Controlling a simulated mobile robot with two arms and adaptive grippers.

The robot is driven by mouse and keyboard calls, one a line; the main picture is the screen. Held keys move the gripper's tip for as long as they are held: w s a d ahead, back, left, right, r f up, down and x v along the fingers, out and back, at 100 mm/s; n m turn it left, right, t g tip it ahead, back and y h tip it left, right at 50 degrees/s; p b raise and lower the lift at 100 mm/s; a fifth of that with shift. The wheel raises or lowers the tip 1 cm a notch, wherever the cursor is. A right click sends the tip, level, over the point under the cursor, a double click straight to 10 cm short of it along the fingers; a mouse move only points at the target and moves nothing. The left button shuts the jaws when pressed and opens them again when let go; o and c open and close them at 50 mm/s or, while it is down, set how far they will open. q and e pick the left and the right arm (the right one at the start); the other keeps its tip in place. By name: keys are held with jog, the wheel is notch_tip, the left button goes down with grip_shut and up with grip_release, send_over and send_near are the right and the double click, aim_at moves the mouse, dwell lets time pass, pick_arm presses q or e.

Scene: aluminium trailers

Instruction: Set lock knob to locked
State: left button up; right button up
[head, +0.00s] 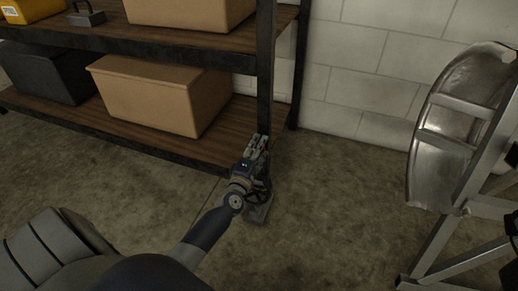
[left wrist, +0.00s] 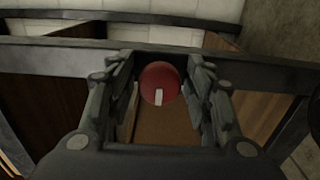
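A round red knob (left wrist: 160,78) with a short white mark shows in the left wrist view. The white mark sits on its lower half and points down in that picture. My left gripper (left wrist: 160,92) is open, with one finger on each side of the knob. A narrow gap seems to show between the knob and each finger. In the head view my left gripper (head: 257,146) is in front of the shelf's dark corner post, and I cannot make out the knob there. My right gripper is not in view.
A dark-framed shelf (head: 150,135) with wooden boards holds cardboard boxes (head: 160,95) and a black bin (head: 48,72). A metal frame with a curved fender (head: 455,125) stands at the right. Concrete floor (head: 335,210) between them is clear.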

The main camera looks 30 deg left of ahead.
pick_arm(q)
jog(key=shift+s, duration=0.1)
jog(key=v, duration=1.1)
jog(key=shift+s, duration=0.4)
